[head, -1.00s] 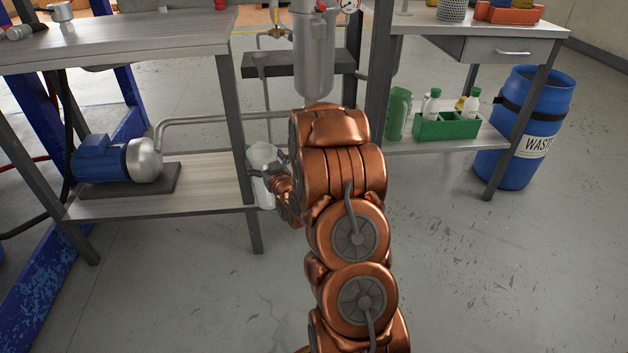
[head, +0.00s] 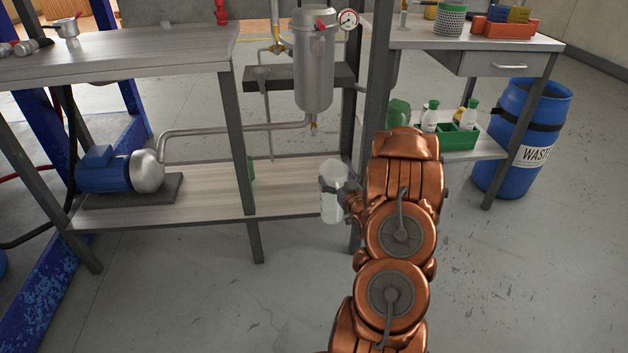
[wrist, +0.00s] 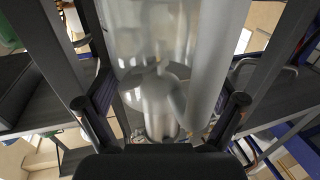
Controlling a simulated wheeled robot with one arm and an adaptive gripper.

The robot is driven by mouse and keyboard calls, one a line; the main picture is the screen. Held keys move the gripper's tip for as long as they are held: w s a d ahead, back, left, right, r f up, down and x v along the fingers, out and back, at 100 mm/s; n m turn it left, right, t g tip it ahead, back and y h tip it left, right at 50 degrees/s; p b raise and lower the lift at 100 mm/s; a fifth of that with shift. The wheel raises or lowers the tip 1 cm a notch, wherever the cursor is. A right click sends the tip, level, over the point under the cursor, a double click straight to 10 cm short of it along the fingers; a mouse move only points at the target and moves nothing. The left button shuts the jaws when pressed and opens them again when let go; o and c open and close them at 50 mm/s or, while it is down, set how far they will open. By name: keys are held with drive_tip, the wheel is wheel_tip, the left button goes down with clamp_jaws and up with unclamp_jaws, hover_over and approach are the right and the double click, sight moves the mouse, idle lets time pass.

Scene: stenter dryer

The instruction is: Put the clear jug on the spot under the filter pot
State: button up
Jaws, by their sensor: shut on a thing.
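The clear jug (head: 333,192) is held upright in my gripper (head: 343,190), in front of the lower shelf beside a dark post. In the wrist view the jug (wrist: 165,35) fills the space between my two fingers (wrist: 160,85). The steel filter pot (head: 313,75) hangs above the shelf, with a small brass outlet at its bottom. The jug is lower than the outlet, a little to its right and nearer the camera. The lower shelf (head: 285,190) is bare below the pot; I cannot make out a marked spot there.
A blue pump (head: 105,170) stands on the shelf at left, with a pipe running toward the pot. Table legs (head: 240,150) and a dark post (head: 356,225) flank the shelf space. A green caddy with bottles (head: 458,137) and a blue waste drum (head: 520,135) are at right.

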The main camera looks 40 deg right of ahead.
drive_tip(key=f+b+x, duration=0.1)
drive_tip(key=b+x, duration=0.3)
drive_tip(key=x, duration=1.3)
drive_tip(key=shift+w+f+b, duration=0.15)
drive_tip(key=shift+w+b, duration=0.1)
drive_tip(key=shift+b, duration=0.05)
drive_tip(key=shift+d+f, duration=0.1)
drive_tip(key=shift+f, duration=0.05)
drive_tip(key=o, duration=1.2)
